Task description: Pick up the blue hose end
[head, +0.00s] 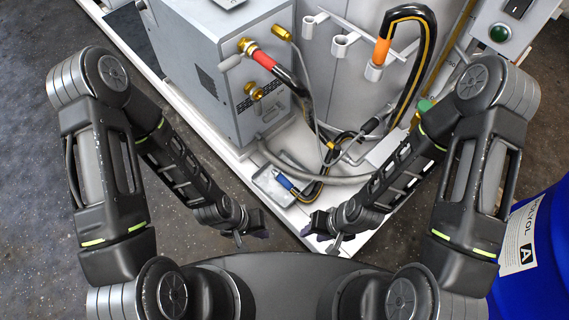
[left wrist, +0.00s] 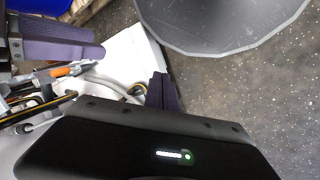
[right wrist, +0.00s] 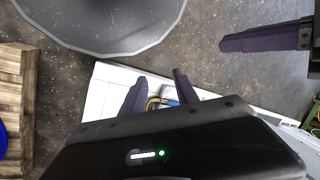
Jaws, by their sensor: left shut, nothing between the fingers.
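The blue hose end (head: 284,181) is at the tip of a black hose with a yellow stripe. In the head view it lies at a small metal tray (head: 268,184) on the white platform. In the right wrist view it shows as a bit of blue (right wrist: 171,102) beyond the fingers. My left gripper (head: 262,231) is shut and empty, nearer to me than the hose end. My right gripper (head: 317,228) is open and empty, nearer to me and to the right of it. Neither touches the hose.
A grey machine (head: 215,80) with brass fittings and a red-collared hose stands behind the tray. An orange-collared hose (head: 381,52) hangs in a holder at the back. A blue drum (head: 540,250) stands at the right. Dark speckled floor (head: 180,240) lies open at the left.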

